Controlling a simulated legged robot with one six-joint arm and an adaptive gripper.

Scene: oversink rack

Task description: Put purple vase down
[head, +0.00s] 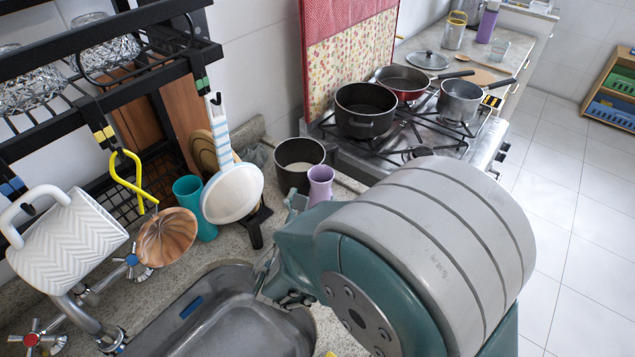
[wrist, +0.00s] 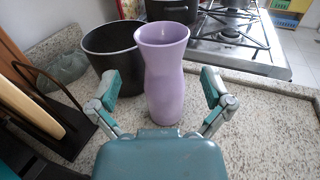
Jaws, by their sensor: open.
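The purple vase (head: 320,183) stands upright on the speckled counter, right of a dark pot, in the head view. In the wrist view the vase (wrist: 164,75) is upright between and just beyond my open fingers. My gripper (wrist: 162,93) is open, with a finger on each side of the vase and a visible gap to each. In the head view my arm hides most of the gripper and the lower part of the vase.
The dark pot (wrist: 113,55) is close on the vase's left. The gas stove (head: 420,135) with pans lies behind. The sink (head: 225,318) is in front, and a hanging rack (head: 110,75) is at the left. Bare counter (wrist: 240,125) shows right of the vase.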

